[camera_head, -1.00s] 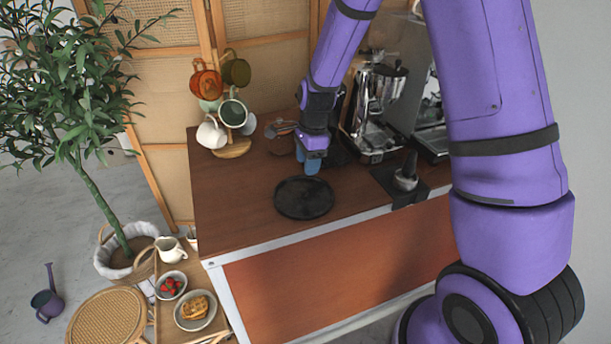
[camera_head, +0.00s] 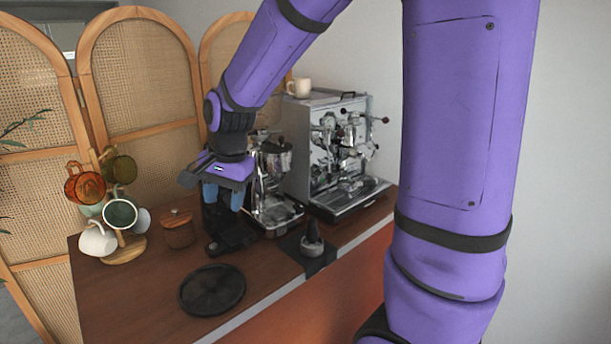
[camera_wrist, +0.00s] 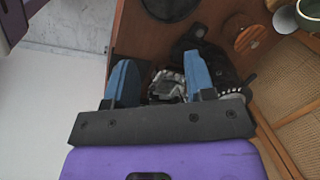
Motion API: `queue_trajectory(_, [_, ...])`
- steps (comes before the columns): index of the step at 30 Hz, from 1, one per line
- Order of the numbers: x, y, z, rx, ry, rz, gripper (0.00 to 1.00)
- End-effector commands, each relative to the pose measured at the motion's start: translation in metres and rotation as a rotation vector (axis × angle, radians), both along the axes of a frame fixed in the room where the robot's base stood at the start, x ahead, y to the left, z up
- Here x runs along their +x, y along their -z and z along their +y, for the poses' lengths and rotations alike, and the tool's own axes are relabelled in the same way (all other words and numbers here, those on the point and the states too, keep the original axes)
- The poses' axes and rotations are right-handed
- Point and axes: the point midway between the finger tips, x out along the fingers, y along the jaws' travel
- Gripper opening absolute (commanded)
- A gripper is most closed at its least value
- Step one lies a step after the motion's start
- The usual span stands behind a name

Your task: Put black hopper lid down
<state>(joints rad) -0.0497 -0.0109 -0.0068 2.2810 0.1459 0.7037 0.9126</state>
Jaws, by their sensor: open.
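My gripper (camera_head: 223,196) is open, its two blue fingers pointing down in front of a black grinder (camera_head: 230,236). In the wrist view the fingers (camera_wrist: 160,82) are apart, with nothing held between them. A silver grinder (camera_head: 270,190) with a dark top stands just right of the black one. A silver machine part (camera_wrist: 166,86) shows below the fingers in the wrist view. I cannot tell the black hopper lid for certain; my gripper covers the black grinder's upper part. A flat black round piece (camera_head: 212,290) lies on the counter near its front edge.
A mug tree with several mugs (camera_head: 120,214) and a wooden-lidded jar (camera_head: 178,228) stand on the left. A tamper (camera_head: 312,240) sits on a black mat at the front edge. An espresso machine (camera_head: 340,150) is behind. Brown counter (camera_head: 130,290) is clear at front left.

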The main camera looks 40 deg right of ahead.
Motion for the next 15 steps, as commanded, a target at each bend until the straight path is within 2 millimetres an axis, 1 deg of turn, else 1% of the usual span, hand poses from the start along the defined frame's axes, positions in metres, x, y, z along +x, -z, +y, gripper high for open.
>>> queue_trajectory(1, [-0.013, -0.015, -0.002, -0.013, -0.052, -0.03, 0.5])
queue_trajectory(5, [-0.044, -0.044, -0.008, -0.058, -0.206, -0.093, 0.5])
queue_trajectory(6, [-0.055, -0.051, -0.01, -0.073, -0.252, -0.111, 0.5])
queue_trajectory(8, [-0.07, -0.062, -0.013, -0.099, -0.323, -0.137, 0.5])
queue_trajectory(9, [-0.081, -0.069, -0.014, -0.117, -0.368, -0.154, 0.5])
queue_trajectory(14, [-0.124, -0.09, -0.021, -0.196, -0.55, -0.22, 0.5])
queue_trajectory(15, [-0.135, -0.094, -0.022, -0.217, -0.593, -0.235, 0.5])
